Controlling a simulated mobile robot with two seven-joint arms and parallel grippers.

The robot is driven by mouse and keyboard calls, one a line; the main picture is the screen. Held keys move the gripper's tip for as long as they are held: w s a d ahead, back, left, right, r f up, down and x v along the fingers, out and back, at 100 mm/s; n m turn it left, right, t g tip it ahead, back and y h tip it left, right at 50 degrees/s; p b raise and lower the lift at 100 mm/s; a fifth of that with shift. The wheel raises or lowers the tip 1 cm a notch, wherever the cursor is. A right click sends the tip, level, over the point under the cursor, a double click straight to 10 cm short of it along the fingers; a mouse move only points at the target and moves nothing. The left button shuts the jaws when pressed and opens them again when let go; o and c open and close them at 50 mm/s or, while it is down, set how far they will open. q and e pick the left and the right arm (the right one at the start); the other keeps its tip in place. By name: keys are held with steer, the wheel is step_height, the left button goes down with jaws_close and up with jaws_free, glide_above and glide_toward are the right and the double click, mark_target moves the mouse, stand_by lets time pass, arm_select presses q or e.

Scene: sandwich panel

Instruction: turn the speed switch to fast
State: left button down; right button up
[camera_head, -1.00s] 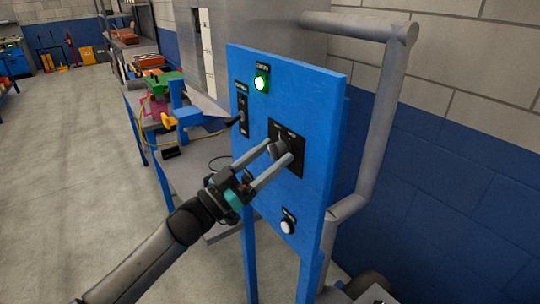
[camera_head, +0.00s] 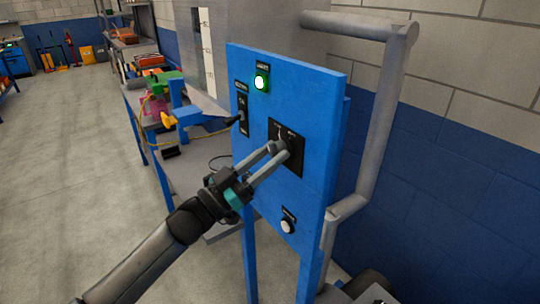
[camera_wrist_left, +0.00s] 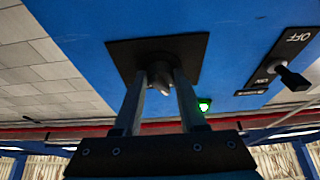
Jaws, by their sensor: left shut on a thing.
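The speed switch (camera_wrist_left: 158,74) is a dark knob on a black square plate (camera_head: 292,160) in the middle of the blue panel. My left gripper (camera_head: 277,149) reaches it from the lower left, and its two long grey fingers are closed on the knob. In the left wrist view the fingers (camera_wrist_left: 160,92) stand on either side of the knob. The fingers hide much of the knob in the head view, and I cannot read its setting. My right gripper is not in view.
The blue panel (camera_head: 310,95) also bears a lit green light (camera_head: 262,83), a black lever switch (camera_head: 243,116) at the left and a white button (camera_head: 288,227) below. A thick grey pipe (camera_head: 385,120) runs along its right. A cluttered workbench (camera_head: 190,165) stands behind at the left.

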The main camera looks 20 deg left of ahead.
arm_select(q)
steer(key=shift+m+g, duration=0.3)
steer(key=shift+m, duration=0.3)
steer(key=m+h, duration=0.1)
steer(key=m, duration=0.1)
steer(key=shift+w+a+m+g+b, duration=0.1)
steer(key=shift+a+m+g+b, duration=0.05)
steer(key=shift+m+g+b, duration=0.2)
steer(key=m+g, duration=0.1)
steer(key=m, duration=0.1)
steer(key=m+g+h, duration=0.1)
steer(key=m, duration=0.2)
steer(key=shift+a+g+h, duration=0.1)
steer(key=shift+g+h, duration=0.15)
steer(key=shift+h, duration=0.05)
steer(key=m+g, duration=0.1)
steer(key=m, duration=0.2)
steer(key=m+g, duration=0.2)
steer(key=m, duration=0.2)
steer(key=shift+w+a+r, duration=0.1)
steer(key=shift+w+r, duration=0.05)
steer(key=shift+r, duration=0.05)
steer(key=shift+m+h, duration=0.3)
steer(key=shift+m, duration=0.05)
steer(key=shift+c, duration=2.3)
jaws_free()
